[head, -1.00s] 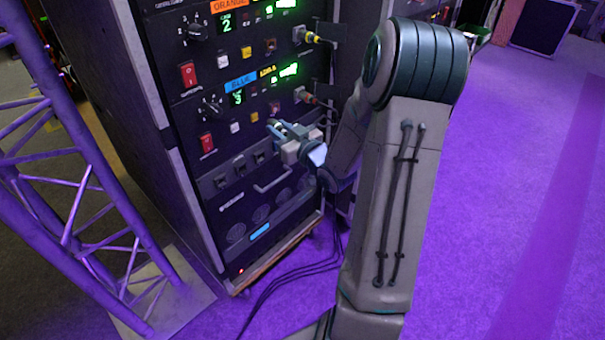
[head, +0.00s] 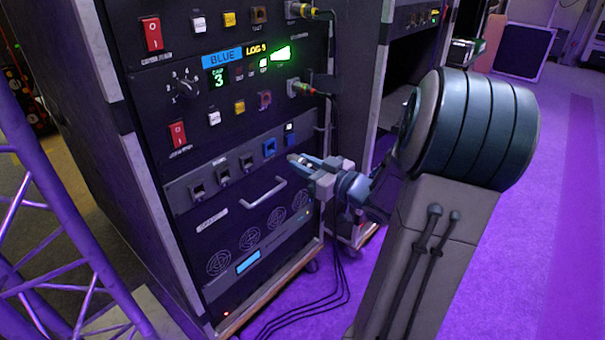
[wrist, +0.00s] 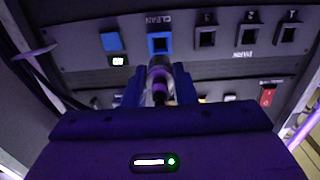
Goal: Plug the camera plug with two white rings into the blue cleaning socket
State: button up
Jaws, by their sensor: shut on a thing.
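My gripper (head: 303,164) is shut on the camera plug, held in front of the rack's socket panel. In the wrist view the plug (wrist: 159,82) shows between the fingers, dark with a pale band; I cannot count its rings. The blue cleaning socket (head: 270,147), at the right end of a row of dark sockets, is just left of and above the fingertips. In the wrist view the blue socket (wrist: 160,43), marked CLEAN, lies straight ahead of the plug. The plug's tip looks close to it but apart. The fingers hide much of the plug.
Several dark sockets (head: 222,175) sit left of the blue one. A blue square (wrist: 110,42) with a lit ON switch (wrist: 118,61) is beside it. Above, a plug (head: 300,88) with a cable sits in the rack. A silver handle (head: 263,192) sticks out below. Cables hang at the rack's right edge.

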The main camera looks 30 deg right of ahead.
jog(key=shift+b+x, duration=1.1)
jog(key=shift+x, duration=1.8)
jog(key=shift+p, duration=0.6)
jog(key=shift+w+a+p, duration=0.2)
jog(key=shift+w+p, duration=0.25)
jog(key=shift+w, duration=0.1)
jog(key=o, duration=1.1)
jog(key=shift+s, duration=0.1)
jog(key=shift+p+v, duration=0.85)
jog(key=shift+v, duration=1.6)
